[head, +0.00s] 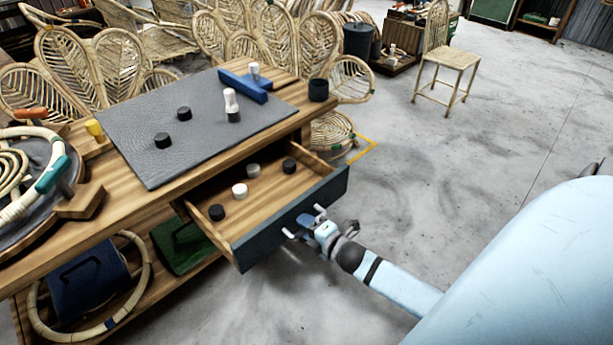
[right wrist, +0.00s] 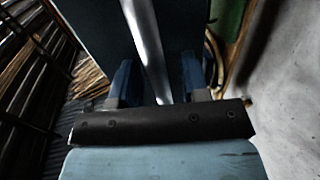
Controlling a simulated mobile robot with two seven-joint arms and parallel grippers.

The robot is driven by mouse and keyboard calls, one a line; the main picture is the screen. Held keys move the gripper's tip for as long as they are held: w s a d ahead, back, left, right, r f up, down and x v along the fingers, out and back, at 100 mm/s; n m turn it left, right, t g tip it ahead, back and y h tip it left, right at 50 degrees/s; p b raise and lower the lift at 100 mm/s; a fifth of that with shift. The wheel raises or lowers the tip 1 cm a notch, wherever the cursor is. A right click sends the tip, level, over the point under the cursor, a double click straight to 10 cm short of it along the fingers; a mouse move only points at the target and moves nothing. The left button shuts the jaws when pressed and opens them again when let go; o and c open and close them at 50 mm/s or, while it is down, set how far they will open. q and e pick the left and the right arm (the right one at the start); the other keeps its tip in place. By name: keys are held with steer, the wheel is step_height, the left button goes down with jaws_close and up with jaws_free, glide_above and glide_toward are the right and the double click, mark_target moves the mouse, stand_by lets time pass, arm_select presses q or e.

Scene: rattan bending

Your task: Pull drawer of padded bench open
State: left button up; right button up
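The padded bench is a wooden bench (head: 60,240) with a grey pad (head: 190,120) on top. Its drawer (head: 262,205) is pulled well out, with a dark front panel (head: 290,219) facing my right arm. A metal handle (right wrist: 147,45) runs between the fingers of my right gripper (right wrist: 157,88) in the right wrist view. Those fingers stand apart, with gaps visible beside the handle. In the head view my right gripper (head: 307,225) is at the middle of the drawer front. The handle is partly hidden there. My left gripper is not in view.
Two black and two white cylinders lie in the drawer. Dark cylinders, a white piece (head: 232,105) and a blue tool (head: 244,85) rest on the bench top. A green case (head: 182,243) sits on the lower shelf. Free floor (head: 450,150) lies to the right.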

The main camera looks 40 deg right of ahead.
steer(key=p+v, duration=0.2)
steer(key=v, duration=1.1)
steer(key=shift+s, duration=0.4)
steer(key=shift+d, duration=0.1)
